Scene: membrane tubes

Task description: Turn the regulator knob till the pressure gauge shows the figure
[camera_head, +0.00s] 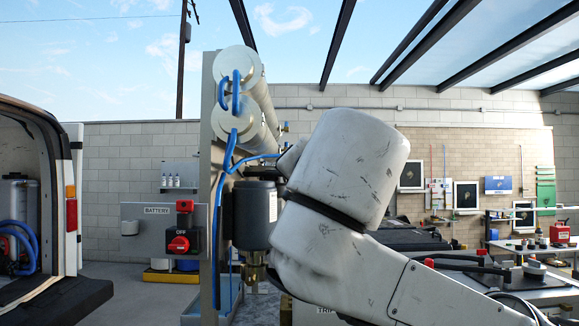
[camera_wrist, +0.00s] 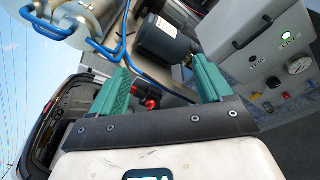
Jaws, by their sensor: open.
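My gripper (camera_wrist: 157,70) shows in the wrist view with its two green fingers wide apart and nothing between them. In the head view my white arm hides it. A small round gauge with a white face (camera_wrist: 299,65) sits at the right edge of the wrist view, on a grey panel. Its reading is too small to tell. A black knob (camera_wrist: 273,82) sits just left of the gauge, and a red knob (camera_wrist: 287,96) is below it. I cannot tell which one is the regulator knob. Both lie right of my gripper, apart from it.
A dark motor (camera_wrist: 164,40) and blue hoses stand beyond the fingers. White membrane tubes (camera_head: 236,64) are on an upright frame in the head view. A red switch (camera_head: 179,244) is left of it. A grey box with a green lamp (camera_wrist: 289,37) stands above the gauge.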

